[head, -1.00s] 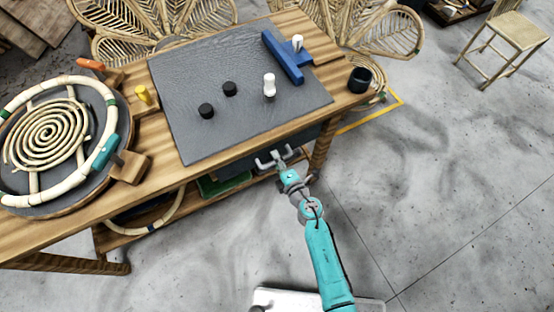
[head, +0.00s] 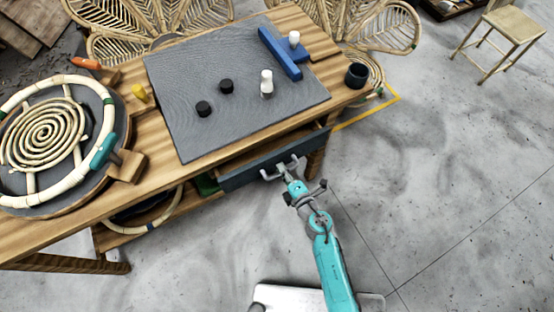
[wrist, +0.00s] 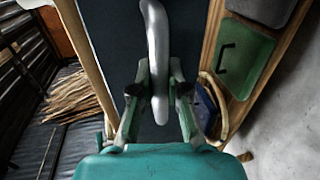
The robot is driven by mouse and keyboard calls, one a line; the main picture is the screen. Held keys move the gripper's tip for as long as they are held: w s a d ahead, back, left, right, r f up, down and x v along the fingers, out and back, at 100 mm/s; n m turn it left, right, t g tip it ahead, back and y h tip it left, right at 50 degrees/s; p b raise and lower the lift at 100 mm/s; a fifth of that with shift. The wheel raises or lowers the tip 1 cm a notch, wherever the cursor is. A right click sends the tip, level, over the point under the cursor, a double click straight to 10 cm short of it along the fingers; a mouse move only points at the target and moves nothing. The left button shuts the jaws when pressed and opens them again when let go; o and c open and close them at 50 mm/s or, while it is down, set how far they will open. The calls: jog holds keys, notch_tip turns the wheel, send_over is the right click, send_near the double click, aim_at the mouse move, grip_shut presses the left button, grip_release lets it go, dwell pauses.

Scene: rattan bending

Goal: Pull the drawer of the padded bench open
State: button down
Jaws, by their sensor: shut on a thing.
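The padded bench has a wooden top with a grey pad (head: 215,110). Its dark drawer (head: 238,176) sits under the front edge, and its front stands out a little from the bench, with a narrow gap behind it. A pale bar handle (head: 268,174) is on the drawer front. My gripper (head: 283,172) is shut on the handle. In the wrist view, my gripper (wrist: 159,88) has its two fingers on either side of the pale handle (wrist: 156,35), against the dark drawer front (wrist: 110,30). The inside of the drawer is mostly hidden.
A round rattan frame (head: 55,140) lies at the left. A green tray (wrist: 243,58) is on the lower shelf.

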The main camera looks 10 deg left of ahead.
jog(key=f+v, duration=0.2)
jog(key=v, duration=0.8)
jog(key=f+v, duration=0.2)
jog(key=v, duration=0.8)
jog(key=shift+s+d, duration=0.25)
jog(key=shift+s, duration=0.1)
jog(key=c, duration=1.1)
grip_release()
jog(key=shift+c, duration=0.2)
